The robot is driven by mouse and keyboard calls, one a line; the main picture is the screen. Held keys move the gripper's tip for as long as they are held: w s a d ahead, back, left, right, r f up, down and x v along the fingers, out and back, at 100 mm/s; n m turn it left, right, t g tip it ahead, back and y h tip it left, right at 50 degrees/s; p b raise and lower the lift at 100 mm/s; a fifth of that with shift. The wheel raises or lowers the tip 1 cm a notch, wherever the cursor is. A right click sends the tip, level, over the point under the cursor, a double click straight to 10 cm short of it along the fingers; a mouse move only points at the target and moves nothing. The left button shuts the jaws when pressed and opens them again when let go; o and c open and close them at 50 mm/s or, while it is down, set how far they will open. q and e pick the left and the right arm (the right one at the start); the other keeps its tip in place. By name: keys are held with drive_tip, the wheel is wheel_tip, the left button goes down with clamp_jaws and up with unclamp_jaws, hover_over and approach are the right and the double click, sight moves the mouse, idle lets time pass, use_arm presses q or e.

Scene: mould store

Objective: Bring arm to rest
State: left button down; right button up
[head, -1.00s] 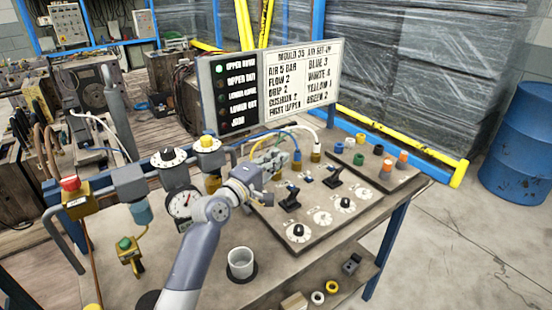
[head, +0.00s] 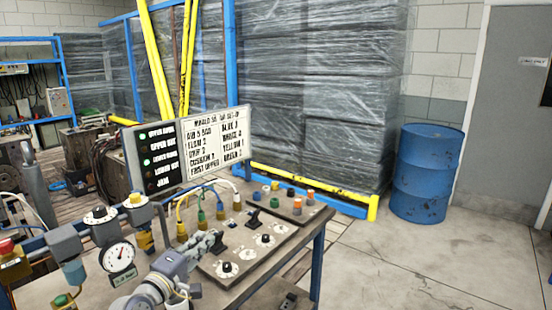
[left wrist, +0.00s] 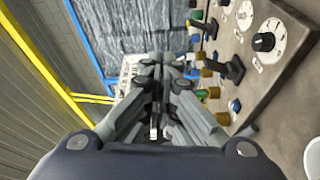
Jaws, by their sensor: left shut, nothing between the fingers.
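My left gripper (head: 212,242) is shut and empty above the bench, just in front of the row of hose fittings. In the left wrist view its fingers (left wrist: 163,62) are together. Fittings with hoses, among them a yellow one (head: 182,230) and a green one (head: 202,216), stand behind it. The control plate (head: 228,285) with dials and black levers lies to its right and partly below it. The sign board (head: 215,146) stands behind, with two green lamps lit on its black panel (head: 155,180). My right gripper is not in view.
A pressure gauge (head: 119,257) and knobs stand left of my arm. Coloured caps (head: 297,203) sit at the bench's far right. The floor at right is clear.

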use_arm(q)
drive_tip(key=s+d+f+m+g+y, duration=0.1)
drive_tip(key=s+d+f+m+g, duration=0.2)
drive_tip(key=s+f+m+g, duration=1)
drive_tip(key=s+a+f+m+y, duration=0.15)
drive_tip(key=s+f, duration=0.25)
drive_tip(key=s, duration=0.5)
drive_tip(key=s+a+f+y, duration=0.2)
drive_tip(key=s+f, duration=0.3)
drive_tip(key=s, duration=0.5)
drive_tip(key=s+a+f+y, duration=0.15)
drive_tip(key=s+f, duration=0.25)
drive_tip(key=s, duration=0.5)
wheel_tip(320, 180, down, 26)
drive_tip(key=s+g, duration=0.2)
drive_tip(key=s+a+f+g, duration=0.1)
drive_tip(key=s+a+f, duration=0.2)
drive_tip(key=s+f, duration=1.2)
drive_tip(key=shift+s+f, duration=0.25)
drive_tip(key=shift+s, duration=0.75)
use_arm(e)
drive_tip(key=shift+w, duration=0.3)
